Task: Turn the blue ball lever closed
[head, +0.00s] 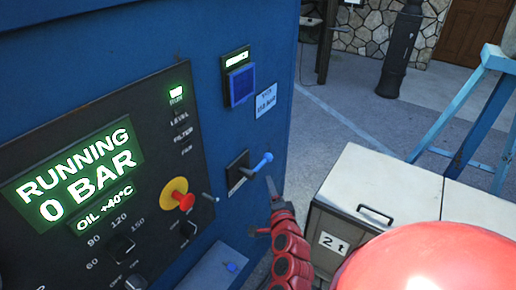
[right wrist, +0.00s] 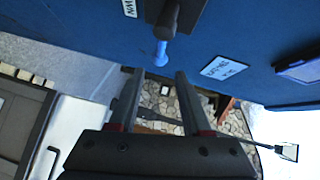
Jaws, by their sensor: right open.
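The blue ball lever (head: 262,162) sticks out from a black plate (head: 236,173) on the blue cabinet face, slanting up to the right. In the right wrist view its blue end (right wrist: 161,52) hangs from a dark pivot (right wrist: 168,14). My right gripper (head: 262,206) is just below the lever in the head view. In the right wrist view my right gripper (right wrist: 160,75) is open and empty, its two fingers apart, with the lever's end just beyond and between the fingertips in the picture. I see no contact. My left gripper is not in view.
A dark control panel (head: 60,125) with a lit "RUNNING 0 BAR" display and a red button (head: 186,201) is left of the lever. A white-topped cabinet marked "2 t" (head: 375,175) stands to the right. A blue ledge (head: 212,270) juts out below.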

